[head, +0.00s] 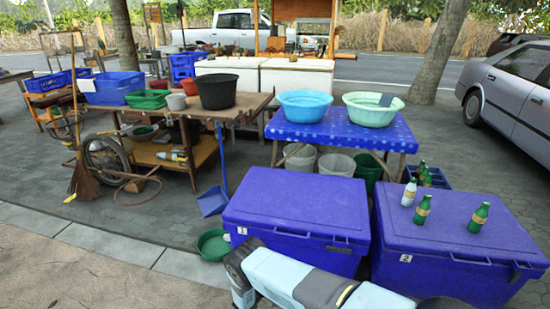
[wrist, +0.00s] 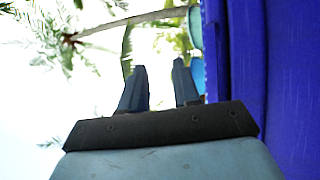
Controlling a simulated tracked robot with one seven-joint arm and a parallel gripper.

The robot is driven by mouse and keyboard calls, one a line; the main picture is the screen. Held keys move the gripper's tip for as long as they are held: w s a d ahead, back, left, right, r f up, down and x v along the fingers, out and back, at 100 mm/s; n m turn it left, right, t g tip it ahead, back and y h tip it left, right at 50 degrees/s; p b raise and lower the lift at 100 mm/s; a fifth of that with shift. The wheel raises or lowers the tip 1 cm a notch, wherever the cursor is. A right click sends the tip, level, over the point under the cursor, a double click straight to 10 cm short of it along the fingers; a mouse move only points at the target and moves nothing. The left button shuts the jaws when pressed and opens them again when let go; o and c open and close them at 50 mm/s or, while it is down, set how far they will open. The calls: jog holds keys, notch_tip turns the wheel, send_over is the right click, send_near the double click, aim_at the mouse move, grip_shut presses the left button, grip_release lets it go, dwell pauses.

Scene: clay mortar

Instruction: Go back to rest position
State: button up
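My gripper (wrist: 158,70) shows in the wrist view with its two dark fingers apart and nothing between them. In that view the picture is turned on its side, and a large blue surface fills the right edge close beside the gripper. In the head view my arm (head: 290,278) stretches along the bottom edge in front of cooler box 1 (head: 295,215) and toward cooler box 2 (head: 450,235). The gripper itself cannot be made out in the head view.
Green bottles (head: 422,211) stand on cooler box 2. A blue-clothed table (head: 345,133) with two basins is behind. A wooden stall (head: 235,110) stands at left, a broom (head: 84,180) beside it. Open pavement (head: 90,270) lies at front left. A car (head: 512,95) is at right.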

jog(key=w+d+r+m+g, duration=0.2)
jog(key=w+r+g, duration=0.15)
jog(key=r, duration=0.45)
jog(key=w+d+r+m+g, duration=0.1)
jog(key=w+d+r+g, duration=0.2)
jog(key=r, duration=0.6)
jog(key=w+d+r+m+g, duration=0.1)
jog(key=w+r+m+g, duration=0.15)
jog(key=r+g, duration=0.4)
jog(key=s+d+r+g+y, duration=0.1)
jog(key=d+r+y, duration=0.15)
jog(key=r, duration=0.55)
jog(key=s+d+r+g+y, duration=0.1)
jog(key=s+d+r, duration=0.15)
jog(key=r, duration=0.55)
jog(key=d+r+g+y, duration=0.2)
jog(key=d+r, duration=0.2)
jog(key=r, duration=0.4)
jog(key=s+d+r+t+y, duration=0.1)
jog(key=s+d+r+y, duration=0.3)
jog(key=s+r, duration=0.5)
jog(key=s+d+r+y, duration=0.3)
jog(key=s+r, duration=0.5)
jog(key=r, duration=0.1)
jog(key=s+r+t+y, duration=0.2)
jog(key=s+r+t, duration=0.1)
jog(key=s, duration=0.8)
jog(key=s+r+t+y, duration=0.3)
jog(key=s, duration=0.8)
jog(key=shift+t, duration=0.3)
